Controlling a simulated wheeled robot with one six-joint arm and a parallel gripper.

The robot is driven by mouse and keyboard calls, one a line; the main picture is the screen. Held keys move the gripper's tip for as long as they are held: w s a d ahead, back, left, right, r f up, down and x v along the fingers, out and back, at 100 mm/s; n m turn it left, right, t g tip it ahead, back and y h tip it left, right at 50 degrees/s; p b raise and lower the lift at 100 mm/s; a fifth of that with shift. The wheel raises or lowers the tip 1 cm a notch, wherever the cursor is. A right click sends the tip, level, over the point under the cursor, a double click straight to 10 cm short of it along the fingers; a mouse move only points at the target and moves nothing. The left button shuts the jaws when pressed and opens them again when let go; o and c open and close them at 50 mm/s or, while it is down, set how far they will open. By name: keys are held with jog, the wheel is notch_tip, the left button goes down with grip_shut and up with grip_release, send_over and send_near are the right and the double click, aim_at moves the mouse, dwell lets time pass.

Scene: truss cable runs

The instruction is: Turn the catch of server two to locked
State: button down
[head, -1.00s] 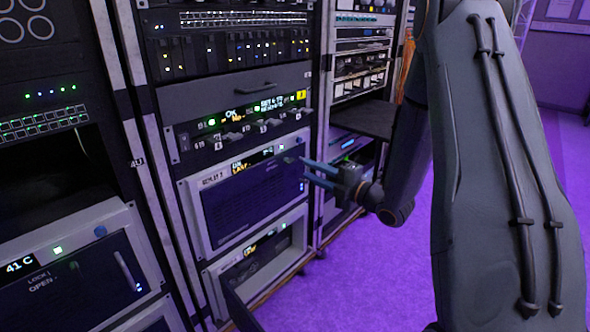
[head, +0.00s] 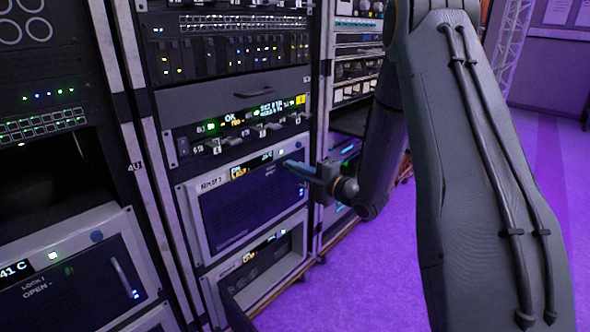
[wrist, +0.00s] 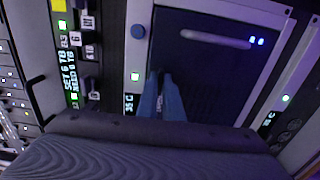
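Server two is the unit whose label reads like "REPLAY 2", with a pale frame (head: 190,222) and a dark front panel (head: 240,215), in the second rack. My gripper (head: 288,164) is at the upper part of this front. In the wrist view, its two blue fingers (wrist: 160,76) lie close together over the dark panel, beside the green light (wrist: 135,76) and the "35 C" display (wrist: 128,103). I cannot make out the catch; the fingers cover that part of the panel. I cannot tell whether they touch or hold anything.
A pale bar handle (wrist: 203,39) with blue lights and a round blue knob (wrist: 138,31) are beyond the fingers. A row of small switches (head: 262,132) is just above server two. A similar server (head: 75,290) marked LOCK and OPEN is at left. Purple floor (head: 390,270) is clear.

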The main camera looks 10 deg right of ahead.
jog(key=shift+m, duration=0.3)
jog(key=shift+m+p, duration=5.3)
jog(key=shift+m, duration=3.4)
jog(key=shift+f, duration=0.1)
jog(key=c, duration=1.9)
grip_release()
jog(key=shift+s, duration=0.1)
